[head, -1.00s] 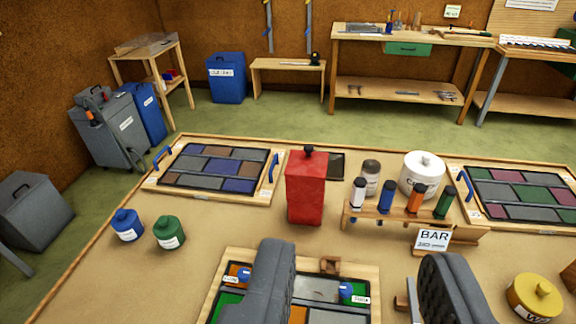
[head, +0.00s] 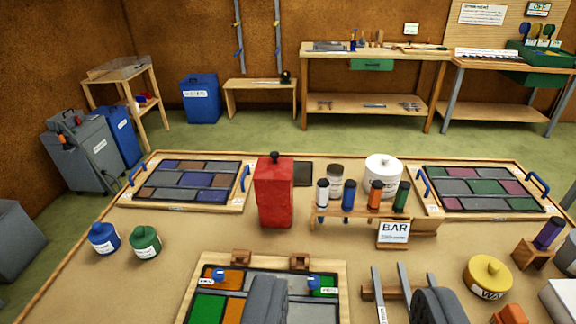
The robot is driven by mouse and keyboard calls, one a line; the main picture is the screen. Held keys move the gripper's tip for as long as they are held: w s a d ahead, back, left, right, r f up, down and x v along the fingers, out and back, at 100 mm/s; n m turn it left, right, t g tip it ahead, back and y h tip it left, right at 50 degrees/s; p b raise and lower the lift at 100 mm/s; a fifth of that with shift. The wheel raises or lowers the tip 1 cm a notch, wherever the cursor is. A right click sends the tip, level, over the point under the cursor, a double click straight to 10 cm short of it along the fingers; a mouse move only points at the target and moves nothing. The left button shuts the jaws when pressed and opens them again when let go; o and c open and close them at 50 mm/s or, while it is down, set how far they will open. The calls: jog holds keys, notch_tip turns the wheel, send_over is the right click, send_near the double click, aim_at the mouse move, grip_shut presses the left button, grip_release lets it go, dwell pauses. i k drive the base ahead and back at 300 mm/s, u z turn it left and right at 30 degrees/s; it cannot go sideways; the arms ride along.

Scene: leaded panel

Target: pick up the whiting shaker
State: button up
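A small pale jar with a grey-brown lid (head: 335,181) stands upright behind the rack of tubes, and looks like the whiting shaker; its label is too small to read. The rack and tubes hide its lower part. To its right is a larger white lidded pot (head: 382,176) with a knob. My gripper (head: 350,303) is at the bottom of the picture, its two dark fingers wide apart with nothing held between them. It is on the near side of the table, well short of the jar.
A wooden rack (head: 350,212) of coloured tubes and a BAR sign (head: 394,232) stand before the jar. A red canister (head: 274,192) is to its left. Leaded panels (head: 190,180) flank the back, another lies near my left finger. A yellow pot (head: 487,276) is at right.

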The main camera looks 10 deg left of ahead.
aim_at(335, 172)
jog(key=i, duration=0.85)
jog(key=u, duration=0.05)
